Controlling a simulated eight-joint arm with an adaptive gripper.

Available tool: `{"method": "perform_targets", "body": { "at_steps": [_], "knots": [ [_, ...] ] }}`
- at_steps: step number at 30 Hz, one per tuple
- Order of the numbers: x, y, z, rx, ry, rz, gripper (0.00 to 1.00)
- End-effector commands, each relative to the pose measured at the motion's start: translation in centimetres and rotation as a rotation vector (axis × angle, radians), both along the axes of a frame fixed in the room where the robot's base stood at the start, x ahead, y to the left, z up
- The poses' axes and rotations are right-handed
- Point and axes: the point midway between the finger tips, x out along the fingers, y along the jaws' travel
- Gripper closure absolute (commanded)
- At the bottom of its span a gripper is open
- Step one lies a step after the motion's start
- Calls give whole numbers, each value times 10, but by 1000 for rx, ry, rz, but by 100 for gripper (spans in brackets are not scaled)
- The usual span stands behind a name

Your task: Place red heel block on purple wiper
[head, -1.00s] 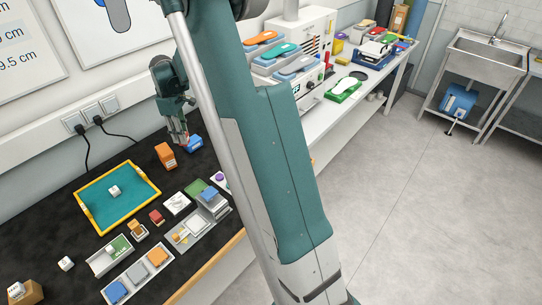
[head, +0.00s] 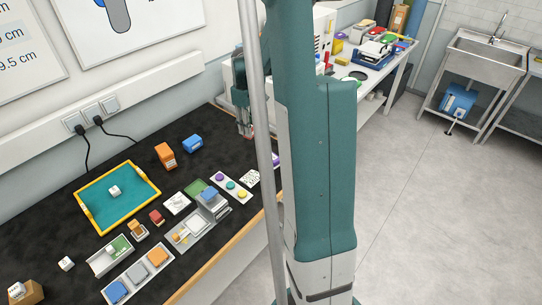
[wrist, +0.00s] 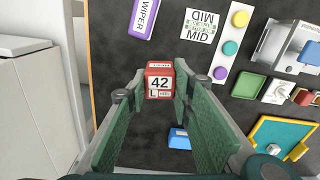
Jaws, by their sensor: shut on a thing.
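The red heel block (wrist: 160,82), marked 42 L, sits between the fingertips of my gripper (wrist: 160,88) in the wrist view. My gripper is shut on it and holds it over the black table. The purple wiper (wrist: 145,18), with a white label, lies at the top of the wrist view, beyond the block and slightly left, apart from it. In the head view my gripper (head: 246,134) is above the table's far right part. Only a bit of the purple wiper (head: 277,160) shows there, the rest hidden by my arm.
A white MID card (wrist: 198,26) and a strip with coloured knobs (wrist: 232,45) lie right of the wiper. A blue block (wrist: 179,138) is near my right finger. A yellow-rimmed teal tray (head: 118,197) and an orange block (head: 165,155) stand farther left.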

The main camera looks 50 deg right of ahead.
Motion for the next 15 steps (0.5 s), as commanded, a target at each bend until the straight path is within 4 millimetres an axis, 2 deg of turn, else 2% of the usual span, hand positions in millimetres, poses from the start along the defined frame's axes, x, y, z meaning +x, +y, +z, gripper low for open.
{"method": "perform_targets", "body": {
  "at_steps": [1, 6, 12, 15],
  "knots": [
    [-12, -9, 1, 0, 0, -22, 89],
    [-45, -30, 2, 0, 0, -81, 89],
    [-71, -45, 2, 0, 0, -126, 89],
    [-78, -49, 2, 0, 0, -137, 89]
  ]
}}
